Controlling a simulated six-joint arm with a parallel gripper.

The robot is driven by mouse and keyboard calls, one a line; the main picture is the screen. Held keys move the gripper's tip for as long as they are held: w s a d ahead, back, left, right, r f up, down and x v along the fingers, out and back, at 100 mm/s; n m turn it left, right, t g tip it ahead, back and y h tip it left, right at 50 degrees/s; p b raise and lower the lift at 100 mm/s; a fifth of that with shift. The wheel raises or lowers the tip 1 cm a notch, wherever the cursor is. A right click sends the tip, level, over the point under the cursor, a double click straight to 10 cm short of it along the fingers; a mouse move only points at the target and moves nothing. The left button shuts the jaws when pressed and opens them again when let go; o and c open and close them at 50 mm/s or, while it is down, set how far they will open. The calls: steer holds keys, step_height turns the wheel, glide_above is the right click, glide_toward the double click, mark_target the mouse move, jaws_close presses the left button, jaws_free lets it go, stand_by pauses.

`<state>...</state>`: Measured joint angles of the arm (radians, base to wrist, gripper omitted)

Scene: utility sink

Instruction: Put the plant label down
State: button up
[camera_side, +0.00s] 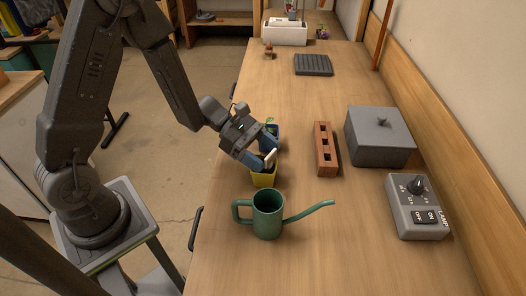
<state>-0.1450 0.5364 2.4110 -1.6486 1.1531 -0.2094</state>
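My gripper (265,153) reaches in from the left, low over the table. Its fingers appear shut on a small, pale plant label (271,157), which is tilted and partly hidden by the fingers. The label is just above or at the rim of a yellow pot (264,179); I cannot tell whether it touches the pot or the soil. A blue pot (274,131) with a small green plant stands just behind the gripper and is partly hidden by it.
A green watering can (268,215) stands in front of the yellow pot, spout to the right. A red brick (325,150), a grey lidded box (379,137) and a lamp control box (417,208) stand to the right. A dark tray (314,65) lies farther back, with clear wood before it.

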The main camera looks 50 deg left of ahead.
steer(key=shift+o, duration=0.4)
steer(key=shift+r, duration=0.1)
steer(key=shift+a+r, duration=0.15)
steer(key=shift+r, duration=0.05)
steer(key=v, duration=1.1)
steer(key=s+d+r+m+y, duration=0.2)
steer(key=s+r+m+y, duration=0.4)
steer(key=m, duration=0.4)
steer(key=s+d+r+m+t+y, duration=0.1)
steer(key=s+d+r+m+y, duration=0.1)
steer(key=s+r+m+y, duration=0.4)
steer(key=s+r+m, duration=0.1)
steer(key=m, duration=0.4)
steer(key=shift+s+d+y, duration=0.2)
steer(key=shift+d+y, duration=0.15)
steer(key=shift+y, duration=0.05)
